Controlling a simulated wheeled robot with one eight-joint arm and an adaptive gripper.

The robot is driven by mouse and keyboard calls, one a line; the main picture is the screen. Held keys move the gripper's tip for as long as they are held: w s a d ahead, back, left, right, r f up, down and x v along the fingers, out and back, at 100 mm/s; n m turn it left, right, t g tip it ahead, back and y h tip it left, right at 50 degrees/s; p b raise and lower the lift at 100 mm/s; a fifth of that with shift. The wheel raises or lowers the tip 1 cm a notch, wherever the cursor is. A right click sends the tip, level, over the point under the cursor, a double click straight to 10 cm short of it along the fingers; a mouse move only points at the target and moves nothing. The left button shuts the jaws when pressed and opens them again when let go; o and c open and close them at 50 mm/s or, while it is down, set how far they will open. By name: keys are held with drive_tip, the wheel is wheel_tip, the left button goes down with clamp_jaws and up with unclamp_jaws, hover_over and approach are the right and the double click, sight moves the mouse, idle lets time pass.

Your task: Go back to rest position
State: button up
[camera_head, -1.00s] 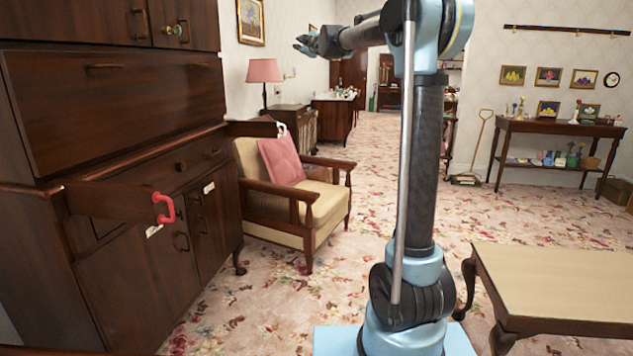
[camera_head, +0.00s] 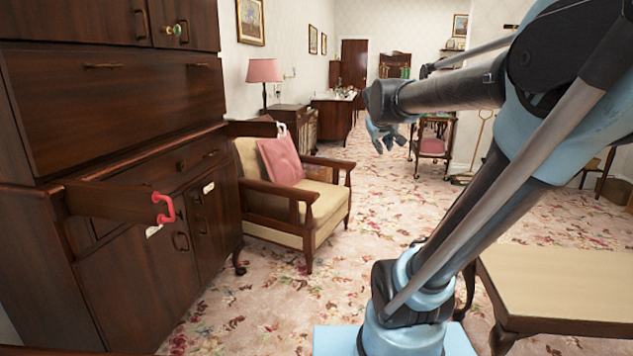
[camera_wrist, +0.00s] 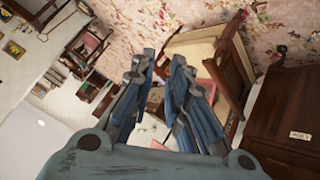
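My gripper (camera_head: 384,135) hangs in the air near the middle of the head view, at the end of my raised arm. In the wrist view my gripper (camera_wrist: 163,85) shows two blue ridged fingers with a clear gap between them. Nothing is held between the fingers. It touches no furniture that I can see.
A dark wooden cabinet (camera_head: 110,120) with a pulled-out drawer and a red handle (camera_head: 163,208) stands at the left. An armchair (camera_head: 315,205) with a pink cushion (camera_head: 281,160) is beyond it. A low table (camera_head: 560,285) is at the right. Carpet between is clear.

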drive_tip(key=s+a+f+m+g+y, duration=0.2)
drive_tip(key=s+f+g, duration=0.5)
drive_tip(key=s+f, duration=1.7)
drive_tip(key=s, duration=0.4)
drive_tip(key=shift+a+f+m+y, duration=0.15)
drive_tip(key=shift+f+m+y, duration=0.1)
drive_tip(key=shift+m+y, duration=0.15)
